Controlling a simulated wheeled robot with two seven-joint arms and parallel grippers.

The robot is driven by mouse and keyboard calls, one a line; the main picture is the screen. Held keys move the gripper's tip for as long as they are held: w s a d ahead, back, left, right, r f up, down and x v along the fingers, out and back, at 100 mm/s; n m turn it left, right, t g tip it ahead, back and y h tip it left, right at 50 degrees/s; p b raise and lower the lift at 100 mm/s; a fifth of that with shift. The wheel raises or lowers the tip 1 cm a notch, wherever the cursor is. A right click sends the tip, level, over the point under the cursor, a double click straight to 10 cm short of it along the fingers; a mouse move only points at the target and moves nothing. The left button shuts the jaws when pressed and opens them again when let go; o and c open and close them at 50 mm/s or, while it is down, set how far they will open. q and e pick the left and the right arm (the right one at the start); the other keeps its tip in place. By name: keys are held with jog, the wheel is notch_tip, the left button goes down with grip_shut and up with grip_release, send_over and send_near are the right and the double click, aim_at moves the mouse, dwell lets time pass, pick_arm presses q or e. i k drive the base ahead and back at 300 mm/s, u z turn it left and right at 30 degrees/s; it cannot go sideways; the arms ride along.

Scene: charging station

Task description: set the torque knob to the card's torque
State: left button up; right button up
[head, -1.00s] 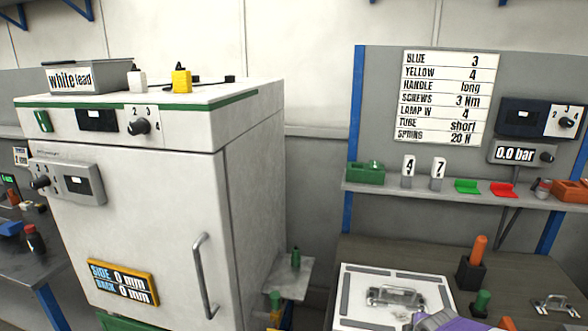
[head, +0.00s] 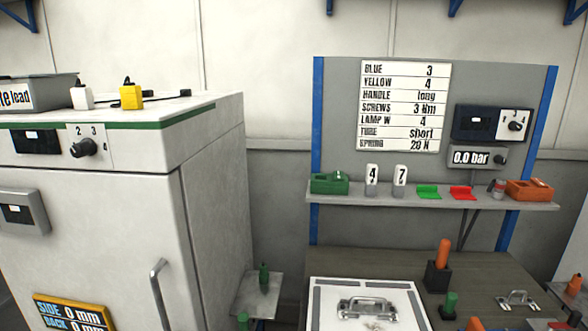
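The white card (head: 405,119) hangs on the grey back panel; its SCREWS row reads 3 Nm. A dark box with a small display (head: 474,123) is right of the card. It carries a black knob (head: 515,126) on a white dial plate; its marks and pointing are too small to read surely. Another black knob (head: 84,147) sits on the white cabinet's top strip, with 2, 3 and 4 around it. No torque label is legible by either knob. Neither of my grippers is in view.
A grey 0.0 bar gauge (head: 476,157) is below the dark box. A shelf (head: 390,202) under the card holds numbered blocks, coloured trays and bins. Below it, a workbench (head: 415,262) holds a white handled case (head: 330,292) and an orange-handled tool (head: 442,252). The white cabinet (head: 90,225) stands left.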

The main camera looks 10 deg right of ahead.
aim_at(513, 126)
jog(key=z, duration=1.45)
